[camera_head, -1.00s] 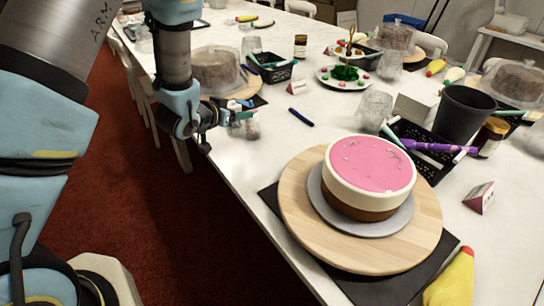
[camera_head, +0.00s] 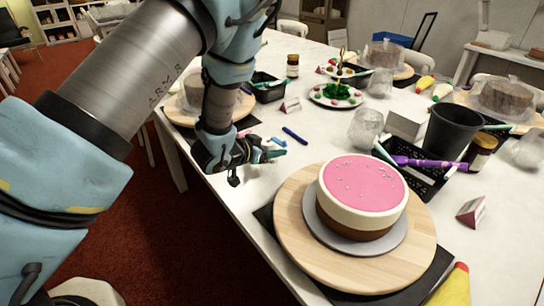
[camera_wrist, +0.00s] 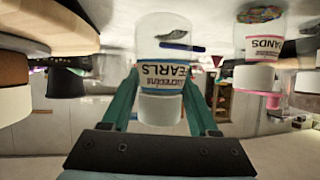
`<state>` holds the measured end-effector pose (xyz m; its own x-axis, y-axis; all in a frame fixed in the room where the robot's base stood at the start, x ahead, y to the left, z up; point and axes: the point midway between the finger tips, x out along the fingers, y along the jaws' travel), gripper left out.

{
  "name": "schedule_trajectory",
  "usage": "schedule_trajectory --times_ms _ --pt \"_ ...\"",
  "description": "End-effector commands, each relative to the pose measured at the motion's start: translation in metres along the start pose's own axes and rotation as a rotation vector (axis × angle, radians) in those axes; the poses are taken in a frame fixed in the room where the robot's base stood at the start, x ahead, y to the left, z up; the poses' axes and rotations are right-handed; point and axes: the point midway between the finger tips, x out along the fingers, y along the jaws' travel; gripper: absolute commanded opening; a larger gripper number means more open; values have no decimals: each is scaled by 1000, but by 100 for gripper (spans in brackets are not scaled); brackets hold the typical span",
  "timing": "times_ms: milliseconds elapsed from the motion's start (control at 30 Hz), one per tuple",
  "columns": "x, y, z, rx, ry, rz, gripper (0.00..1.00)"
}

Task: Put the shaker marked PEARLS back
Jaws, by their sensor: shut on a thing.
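The shaker marked PEARLS (camera_wrist: 163,72) is clear, with a white cap and a few dark bits inside. In the wrist view, where the scene appears upside down, it sits between the two green fingers of my gripper (camera_wrist: 163,98), which is shut on it. In the head view my gripper (camera_head: 279,149) is over the table, left of and beyond the pink-topped cake (camera_head: 362,182). I cannot make out the shaker there, nor tell whether it touches the table. A second shaker with a pink band, its label ending in ANDS (camera_wrist: 257,68), stands beside it in the wrist view.
The cake stands on a wooden turntable (camera_head: 300,238). Right of it are a black basket (camera_head: 420,180) with a purple tool, a dark cup (camera_head: 455,132) and a brown jar (camera_head: 480,152). A blue marker (camera_head: 294,135) lies just beyond my gripper. The table's left edge borders red carpet.

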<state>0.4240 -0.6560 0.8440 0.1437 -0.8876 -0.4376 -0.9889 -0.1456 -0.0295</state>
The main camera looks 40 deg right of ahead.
Motion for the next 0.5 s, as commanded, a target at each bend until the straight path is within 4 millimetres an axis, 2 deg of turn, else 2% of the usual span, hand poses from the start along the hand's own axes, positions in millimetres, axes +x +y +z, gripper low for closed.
schedule_trajectory --times_ms 100,233,500 --pt "7 1 15 1 -4 2 0" --pt "12 2 26 1 -1 2 0" --pt "14 1 28 0 1 1 0"
